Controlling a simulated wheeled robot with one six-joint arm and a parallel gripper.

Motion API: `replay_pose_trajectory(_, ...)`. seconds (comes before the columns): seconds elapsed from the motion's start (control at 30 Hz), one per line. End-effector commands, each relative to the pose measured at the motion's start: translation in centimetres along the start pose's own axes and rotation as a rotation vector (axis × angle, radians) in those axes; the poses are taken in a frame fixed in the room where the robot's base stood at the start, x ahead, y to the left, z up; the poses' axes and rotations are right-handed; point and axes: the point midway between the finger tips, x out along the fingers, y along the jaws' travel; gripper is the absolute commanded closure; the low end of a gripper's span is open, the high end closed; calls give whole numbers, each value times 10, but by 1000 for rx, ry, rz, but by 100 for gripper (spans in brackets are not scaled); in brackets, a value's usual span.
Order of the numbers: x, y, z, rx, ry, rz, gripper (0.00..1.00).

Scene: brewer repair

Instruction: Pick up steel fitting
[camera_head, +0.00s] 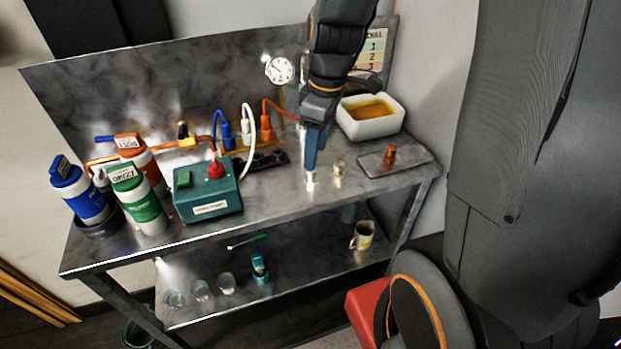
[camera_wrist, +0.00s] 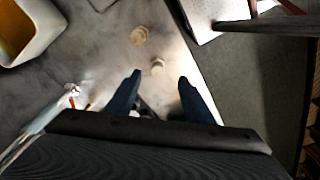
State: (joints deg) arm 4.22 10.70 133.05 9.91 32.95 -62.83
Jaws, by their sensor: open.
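The steel fitting (camera_head: 310,180) is a small shiny piece standing on the metal bench top. In the wrist view a small pale fitting (camera_wrist: 157,67), which appears to be the same one, lies between and just beyond the fingertips. My gripper (camera_head: 311,166) points down over it; the fingertips (camera_wrist: 157,80) show as two dark blue fingers spread apart with nothing between them. The head view does not show clearly how much gap is left above the fitting.
A brass-coloured fitting (camera_head: 338,168) stands close to the right and also shows in the wrist view (camera_wrist: 139,36). A copper-coloured fitting (camera_head: 390,154) sits on a flat plate (camera_head: 415,158). A white tub (camera_head: 372,128) stands behind. A green box (camera_head: 207,191) is at left.

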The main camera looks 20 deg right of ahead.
Motion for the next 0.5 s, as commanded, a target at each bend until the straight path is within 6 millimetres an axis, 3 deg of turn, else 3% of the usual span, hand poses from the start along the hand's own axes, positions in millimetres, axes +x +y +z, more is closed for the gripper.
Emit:
replay_pose_trajectory(0.17,5,7,-4,-95,6,-10,52)
replay_pose_trajectory(0.5,32,6,-4,-102,6,-13,52)
